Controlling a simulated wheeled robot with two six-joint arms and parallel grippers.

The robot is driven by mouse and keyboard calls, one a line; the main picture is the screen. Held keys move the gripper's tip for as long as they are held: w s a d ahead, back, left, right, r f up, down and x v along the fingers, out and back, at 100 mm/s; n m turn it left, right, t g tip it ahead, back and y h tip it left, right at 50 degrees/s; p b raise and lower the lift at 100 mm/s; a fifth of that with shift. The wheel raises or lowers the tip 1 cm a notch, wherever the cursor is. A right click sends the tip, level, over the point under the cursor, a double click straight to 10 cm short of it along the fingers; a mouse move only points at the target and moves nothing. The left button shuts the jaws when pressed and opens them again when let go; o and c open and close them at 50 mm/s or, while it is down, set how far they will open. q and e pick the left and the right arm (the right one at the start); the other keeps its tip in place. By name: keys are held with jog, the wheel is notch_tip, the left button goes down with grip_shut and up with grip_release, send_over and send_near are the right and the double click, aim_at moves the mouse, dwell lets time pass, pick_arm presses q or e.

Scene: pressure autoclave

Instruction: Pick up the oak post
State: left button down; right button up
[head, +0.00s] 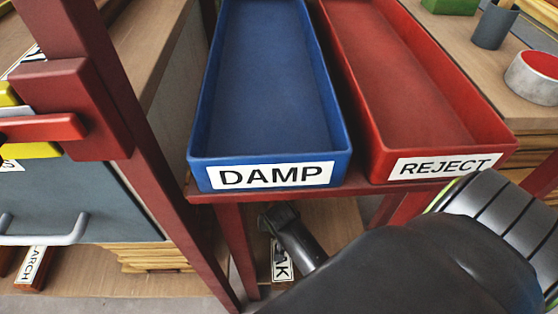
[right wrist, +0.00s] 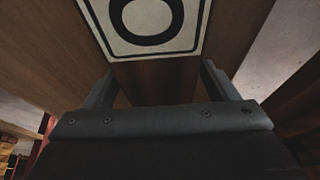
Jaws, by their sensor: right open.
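The oak post shows in the head view as a partly hidden white label (head: 280,262) with the letters "AK", low under the red stand. In the right wrist view the brown post (right wrist: 158,78) fills the middle, with a large "O" on its white label (right wrist: 155,28). My right gripper (right wrist: 157,88) is open, with one finger at each side of the post. I cannot tell whether the fingers touch it. In the head view my right arm hides much of the post, and only part of the right gripper (head: 282,216) shows. My left gripper is not in view.
A blue DAMP tray (head: 200,168) and a red REJECT tray (head: 378,172) stand on the red stand (head: 235,240) above the post. A red upright (head: 165,190) is to the left. A post labelled "ARCH" (head: 32,265) lies low at left.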

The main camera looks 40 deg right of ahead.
jog(key=c, duration=1.7)
jog(key=shift+r, duration=0.15)
grip_shut()
